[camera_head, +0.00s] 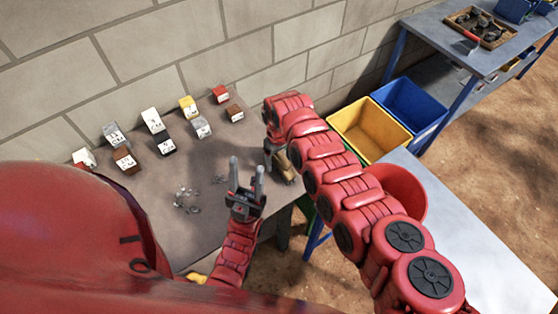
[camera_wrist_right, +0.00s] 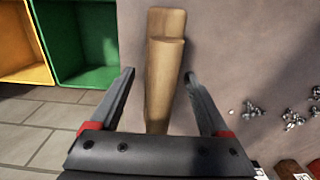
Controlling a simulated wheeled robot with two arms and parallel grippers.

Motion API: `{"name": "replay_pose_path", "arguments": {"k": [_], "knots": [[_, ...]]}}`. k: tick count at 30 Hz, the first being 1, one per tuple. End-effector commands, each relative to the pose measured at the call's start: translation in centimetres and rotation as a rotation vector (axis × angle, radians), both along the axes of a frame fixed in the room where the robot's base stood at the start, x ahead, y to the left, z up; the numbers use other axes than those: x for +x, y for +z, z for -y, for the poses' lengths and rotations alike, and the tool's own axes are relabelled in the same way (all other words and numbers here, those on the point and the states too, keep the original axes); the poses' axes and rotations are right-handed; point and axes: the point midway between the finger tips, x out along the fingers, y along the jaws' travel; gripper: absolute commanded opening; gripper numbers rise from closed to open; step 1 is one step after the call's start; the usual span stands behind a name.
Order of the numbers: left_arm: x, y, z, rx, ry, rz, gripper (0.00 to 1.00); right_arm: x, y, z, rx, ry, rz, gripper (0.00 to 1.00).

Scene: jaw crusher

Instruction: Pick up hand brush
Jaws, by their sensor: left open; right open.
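The hand brush, a tan wooden piece (camera_head: 287,166), lies at the right edge of the grey-brown bench (camera_head: 200,240), partly hidden by my right arm. In the right wrist view the brush (camera_wrist_right: 164,60) runs lengthwise between the fingers. My right gripper (camera_wrist_right: 159,75) is open, with a finger on each side of the brush and a visible gap to each. The brush's lower end is hidden behind the gripper body. My left gripper (camera_head: 247,164) is open and empty above the bench, left of the brush, fingers pointing up in the picture.
Several small boxes (camera_head: 167,145) stand along the wall side of the bench. Small metal bits (camera_head: 187,199) lie mid-bench. A yellow bin (camera_head: 368,130), a blue bin (camera_head: 412,102) and a red bucket (camera_head: 405,190) are to the right. A far table holds a tray (camera_head: 480,28).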

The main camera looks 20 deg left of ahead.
Motion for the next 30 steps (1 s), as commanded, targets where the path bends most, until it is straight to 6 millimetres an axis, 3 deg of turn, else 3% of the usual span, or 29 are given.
{"name": "replay_pose_path", "arguments": {"k": [2,15,30], "knots": [[0.00,-0.01,0.00,0.000,0.000,0.000,0.50,0.00,0.00,0.00,0.000,0.000,0.000,0.80],[0.00,-0.01,0.00,0.000,0.000,0.000,0.50,0.01,0.02,-0.01,0.000,0.000,0.000,0.01],[0.01,-0.08,0.00,0.000,0.000,0.000,0.50,0.09,0.24,-0.05,0.001,0.000,0.001,0.00]]}}
